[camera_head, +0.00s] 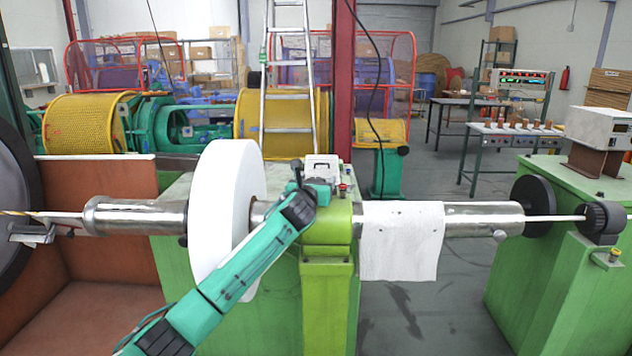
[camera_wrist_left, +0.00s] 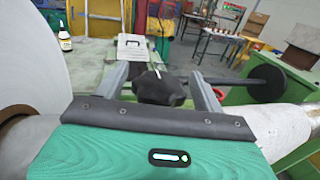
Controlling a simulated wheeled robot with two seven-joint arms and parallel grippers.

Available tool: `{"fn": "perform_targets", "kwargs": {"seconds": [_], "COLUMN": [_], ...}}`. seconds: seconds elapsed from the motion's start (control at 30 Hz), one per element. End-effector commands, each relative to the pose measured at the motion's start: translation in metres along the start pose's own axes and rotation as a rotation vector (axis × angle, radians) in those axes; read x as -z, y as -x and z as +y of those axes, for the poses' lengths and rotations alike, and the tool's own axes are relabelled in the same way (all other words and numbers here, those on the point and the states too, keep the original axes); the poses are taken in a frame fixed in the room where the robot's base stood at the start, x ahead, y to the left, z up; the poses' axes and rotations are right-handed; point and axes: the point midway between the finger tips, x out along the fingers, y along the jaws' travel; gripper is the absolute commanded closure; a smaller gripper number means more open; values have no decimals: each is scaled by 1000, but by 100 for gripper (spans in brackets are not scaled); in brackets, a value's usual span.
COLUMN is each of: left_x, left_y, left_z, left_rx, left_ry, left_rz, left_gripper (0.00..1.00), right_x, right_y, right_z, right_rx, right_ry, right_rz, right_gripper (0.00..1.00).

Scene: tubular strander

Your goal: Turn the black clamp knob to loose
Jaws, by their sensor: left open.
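The black clamp knob (camera_wrist_left: 160,90) shows in the left wrist view, with a pale line on its top. It sits between the two grey fingers of my left gripper (camera_wrist_left: 161,88), which is open with one finger on each side of it. I cannot tell whether the fingers touch the knob. In the head view my left gripper (camera_head: 299,182) is over the green clamp stand (camera_head: 327,229), and the knob cannot be made out clearly behind it. My right gripper is out of view.
A large white disc (camera_head: 218,190) stands close left of my left gripper. A steel shaft (camera_head: 482,219) runs across, with a white cloth (camera_head: 402,242) hanging on it. A small grey box (camera_head: 321,167) is just behind. A ladder (camera_head: 288,80) stands farther back.

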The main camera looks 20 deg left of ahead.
Motion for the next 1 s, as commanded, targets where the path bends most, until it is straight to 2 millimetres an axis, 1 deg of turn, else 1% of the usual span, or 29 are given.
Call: {"fn": "perform_targets", "kwargs": {"seconds": [0.2, 0.27, 0.3, 0.37, 0.43, 0.47, 0.77, 0.9, 1.0], "left_x": [0, 0, 0, 0, 0, 0, 0, 0, 0], "left_y": [0, 0, 0, 0, 0, 0, 0, 0, 0], "left_z": [0, 0, 0, 0, 0, 0, -1, -1, -1], "left_rx": [0, 0, 0, 0, 0, 0, -41, -111, -181], "left_ry": [0, 0, 0, 0, 0, 0, -1, -1, -1], "left_rz": [0, 0, 0, 0, 0, 0, 0, 1, 1], "left_gripper": [30, 40, 48, 60, 74, 75, 75, 75, 75], "right_x": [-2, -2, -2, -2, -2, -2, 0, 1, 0], "right_y": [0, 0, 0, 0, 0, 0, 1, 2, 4], "right_z": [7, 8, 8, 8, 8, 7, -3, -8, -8], "right_rx": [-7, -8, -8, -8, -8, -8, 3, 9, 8], "right_ry": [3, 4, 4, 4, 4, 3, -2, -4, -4], "right_rz": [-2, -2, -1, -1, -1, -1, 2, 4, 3], "right_gripper": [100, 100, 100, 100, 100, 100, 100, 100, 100]}}
